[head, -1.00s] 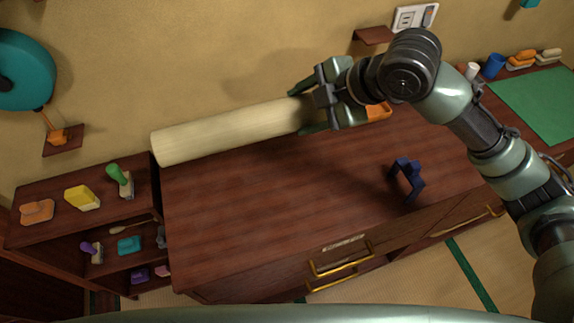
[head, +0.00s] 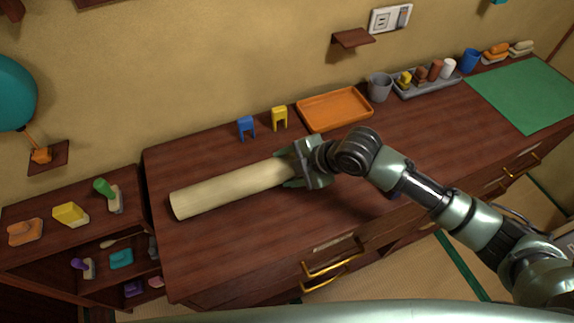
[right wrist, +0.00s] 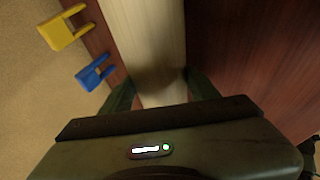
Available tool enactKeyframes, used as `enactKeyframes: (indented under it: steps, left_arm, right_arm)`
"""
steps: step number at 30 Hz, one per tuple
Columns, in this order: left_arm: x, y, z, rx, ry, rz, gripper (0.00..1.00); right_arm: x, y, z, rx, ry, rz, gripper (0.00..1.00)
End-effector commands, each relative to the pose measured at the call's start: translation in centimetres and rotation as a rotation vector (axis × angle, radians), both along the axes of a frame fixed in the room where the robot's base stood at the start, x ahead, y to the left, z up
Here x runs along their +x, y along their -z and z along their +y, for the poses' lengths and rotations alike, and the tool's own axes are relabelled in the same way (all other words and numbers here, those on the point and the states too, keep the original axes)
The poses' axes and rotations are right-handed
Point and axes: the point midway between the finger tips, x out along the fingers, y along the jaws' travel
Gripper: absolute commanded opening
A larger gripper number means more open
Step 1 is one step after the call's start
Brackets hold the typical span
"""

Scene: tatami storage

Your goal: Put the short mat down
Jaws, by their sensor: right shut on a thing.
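The short mat (head: 228,188) is a pale, cream-coloured roll. In the head view it lies lengthwise over the left half of the dark wooden counter top, low against the surface. I cannot tell for certain whether it touches the wood. My right gripper (head: 290,168) is shut on the roll's right end. In the right wrist view the roll (right wrist: 153,45) runs away from between the two fingers of the gripper (right wrist: 153,92). My left gripper is not in view.
The counter (head: 230,245) has a blue stand (head: 246,127) and a yellow stand (head: 279,117) behind the roll. An orange tray (head: 335,107), grey cup (head: 379,87) and green mat (head: 525,95) are further right. A lower shelf (head: 75,240) with small items adjoins the left. The counter's front left is clear.

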Motion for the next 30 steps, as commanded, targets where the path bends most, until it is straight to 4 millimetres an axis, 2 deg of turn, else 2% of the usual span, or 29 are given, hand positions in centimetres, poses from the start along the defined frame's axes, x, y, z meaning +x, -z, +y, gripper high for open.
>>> enactKeyframes:
  steps: [8,9,10,23,30]
  left_arm:
    - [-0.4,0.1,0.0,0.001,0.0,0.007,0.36]
    - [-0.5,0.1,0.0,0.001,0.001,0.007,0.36]
    - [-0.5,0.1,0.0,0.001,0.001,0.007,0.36]
    - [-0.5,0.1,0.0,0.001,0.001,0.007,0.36]
    - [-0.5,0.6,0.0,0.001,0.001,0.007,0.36]
  right_arm:
    - [0.1,0.0,0.1,0.005,0.0,-0.003,0.12]
    - [0.0,0.1,0.1,0.002,0.0,-0.001,0.66]
    - [0.0,0.1,0.1,0.002,0.0,-0.001,0.69]
    - [-0.1,-0.3,-0.3,0.001,0.001,-0.002,0.69]
    - [-1.7,-3.4,-2.6,0.0,0.002,-0.004,0.69]
